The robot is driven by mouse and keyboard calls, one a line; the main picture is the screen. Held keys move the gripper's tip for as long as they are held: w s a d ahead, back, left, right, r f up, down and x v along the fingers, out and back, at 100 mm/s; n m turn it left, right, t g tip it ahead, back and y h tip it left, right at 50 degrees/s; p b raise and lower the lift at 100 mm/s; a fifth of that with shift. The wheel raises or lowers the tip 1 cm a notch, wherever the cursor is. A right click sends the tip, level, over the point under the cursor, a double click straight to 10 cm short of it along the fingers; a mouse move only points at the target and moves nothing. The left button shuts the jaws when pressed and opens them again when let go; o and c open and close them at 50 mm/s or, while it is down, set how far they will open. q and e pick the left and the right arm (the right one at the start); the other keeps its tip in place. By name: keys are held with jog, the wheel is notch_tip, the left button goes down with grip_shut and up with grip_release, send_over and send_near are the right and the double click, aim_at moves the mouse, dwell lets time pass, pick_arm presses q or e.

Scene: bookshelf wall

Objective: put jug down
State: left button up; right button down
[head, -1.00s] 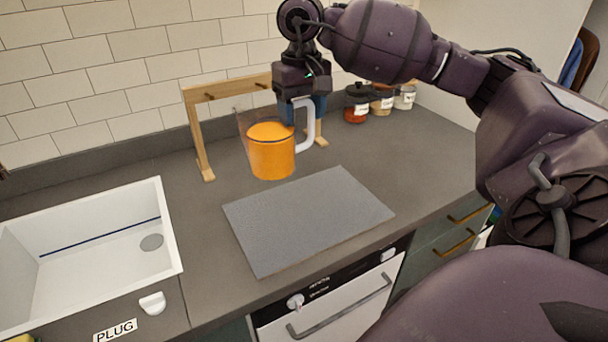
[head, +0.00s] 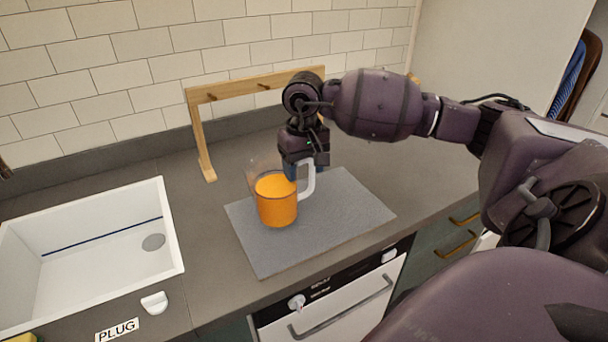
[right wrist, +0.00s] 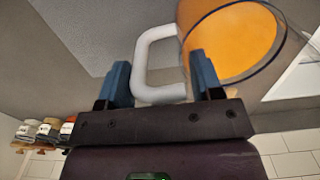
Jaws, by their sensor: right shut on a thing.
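The clear jug (head: 277,202) with orange liquid and a white handle (head: 308,182) is upright over the left part of the grey mat (head: 345,205). I cannot tell whether its base touches the mat. My right gripper (head: 304,168) is shut on the jug's handle from above. In the right wrist view, the blue fingers of the right gripper (right wrist: 160,78) sit on both sides of the white handle (right wrist: 158,95), and the orange liquid (right wrist: 232,42) shows beside it. My left gripper is not in view.
A white sink (head: 90,250) lies to the left, with a PLUG label (head: 116,330) in front. A wooden rack (head: 203,145) with pegs stands behind the mat by the tiled wall. Several lidded jars (right wrist: 45,130) show in the right wrist view. The mat's right part is clear.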

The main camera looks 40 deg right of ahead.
jog(key=shift+f, duration=1.1)
jog(key=shift+f, duration=0.15)
jog(key=shift+c, duration=1.4)
grip_release()
notch_tip(320, 180, up, 12)
jog(key=shift+r, duration=0.1)
